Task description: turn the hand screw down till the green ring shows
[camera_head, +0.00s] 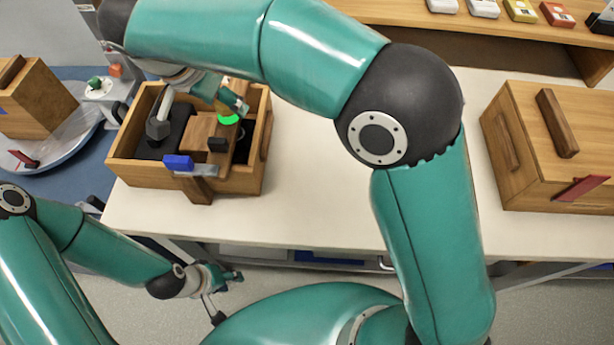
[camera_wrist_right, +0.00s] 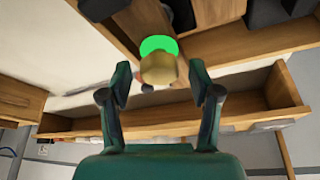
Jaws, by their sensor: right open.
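The hand screw's tan knob (camera_wrist_right: 158,69) is in the middle of the right wrist view. A bright green ring (camera_wrist_right: 155,45) shows just beyond the knob; it also shows in the head view as a green patch (camera_head: 229,119) on the wooden fixture (camera_head: 200,132). My right gripper (camera_wrist_right: 159,74) is open, with one finger on each side of the knob and gaps between. In the head view my right gripper (camera_head: 236,103) hangs over the fixture and hides the knob. My left gripper (camera_head: 225,277) is low, in front of the table, away from the screw; its fingers are too small to read.
The fixture stands in an open wooden box (camera_head: 135,172) on the white table (camera_head: 320,220). A blue-handled part (camera_head: 178,162) sits at its front. A closed wooden box (camera_head: 550,150) stands at right, and a round tray (camera_head: 75,140) at left. The table's middle front is clear.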

